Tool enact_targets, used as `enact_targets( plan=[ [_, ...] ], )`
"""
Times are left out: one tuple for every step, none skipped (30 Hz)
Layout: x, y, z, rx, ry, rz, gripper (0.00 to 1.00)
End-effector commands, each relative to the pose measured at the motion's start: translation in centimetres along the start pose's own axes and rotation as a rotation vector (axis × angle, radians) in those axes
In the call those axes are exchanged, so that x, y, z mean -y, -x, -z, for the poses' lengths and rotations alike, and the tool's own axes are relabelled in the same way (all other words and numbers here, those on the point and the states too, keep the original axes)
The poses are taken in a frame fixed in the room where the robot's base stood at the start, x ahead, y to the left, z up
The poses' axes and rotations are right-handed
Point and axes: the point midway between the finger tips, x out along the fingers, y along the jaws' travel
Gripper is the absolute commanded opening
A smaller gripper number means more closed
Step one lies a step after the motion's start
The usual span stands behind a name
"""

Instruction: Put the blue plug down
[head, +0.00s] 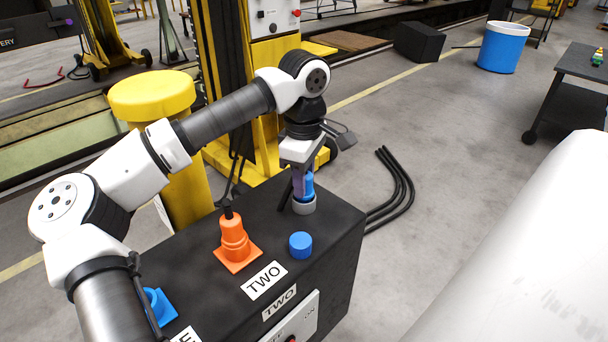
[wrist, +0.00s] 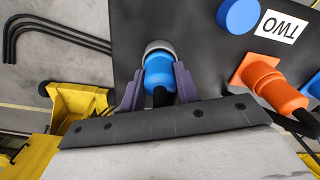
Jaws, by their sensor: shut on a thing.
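The blue plug (head: 309,184) stands upright at a grey ring-shaped holder (head: 303,206) on top of the black box (head: 335,228). My gripper (head: 301,186) points down and is shut on the blue plug. In the wrist view, the blue plug (wrist: 158,74) sits between the two purple fingers of my gripper (wrist: 157,84), its far end at the grey ring (wrist: 158,46). I cannot tell whether the plug's end rests fully in the ring. A dark cable piece shows behind the plug between the fingers.
An orange plug (head: 234,240) stands in an orange square socket on the box. A round blue cap (head: 301,245) lies nearer the front, by a "TWO" label (head: 264,281). A blue socket (head: 157,304) is at the left. A yellow post (head: 153,97) stands behind; black cables (head: 396,190) lie right.

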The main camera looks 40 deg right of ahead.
Motion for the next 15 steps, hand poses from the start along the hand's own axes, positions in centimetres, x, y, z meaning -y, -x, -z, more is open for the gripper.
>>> enact_targets(
  plan=[
    [-0.02,0.07,0.01,-0.001,0.0,-0.001,0.07],
    [-0.02,0.07,0.01,-0.001,0.0,-0.001,0.07],
    [-0.02,0.08,0.01,-0.001,0.001,-0.001,0.07],
    [-0.02,0.08,0.01,-0.001,0.001,-0.001,0.07],
    [-0.02,0.06,0.01,-0.001,0.001,-0.001,0.07],
    [-0.02,-0.03,0.02,-0.001,0.001,-0.001,0.07],
    [-0.02,-0.15,0.02,-0.001,0.001,-0.001,0.07],
    [-0.02,-0.27,0.02,-0.001,0.001,-0.001,0.07],
    [-0.02,-0.4,0.02,-0.001,0.001,-0.001,0.07],
    [-0.02,-0.26,0.02,-0.001,0.001,-0.001,0.35],
    [-0.02,-0.24,0.02,0.0,0.001,-0.001,0.39],
    [-0.02,-0.24,0.01,-0.001,0.001,-0.001,0.45],
    [-0.02,-0.24,0.02,-0.001,0.001,-0.001,0.48],
    [-0.02,-0.23,0.01,-0.001,0.001,-0.001,0.52],
    [-0.02,-0.23,0.02,0.0,0.001,-0.001,0.53]
  ],
)
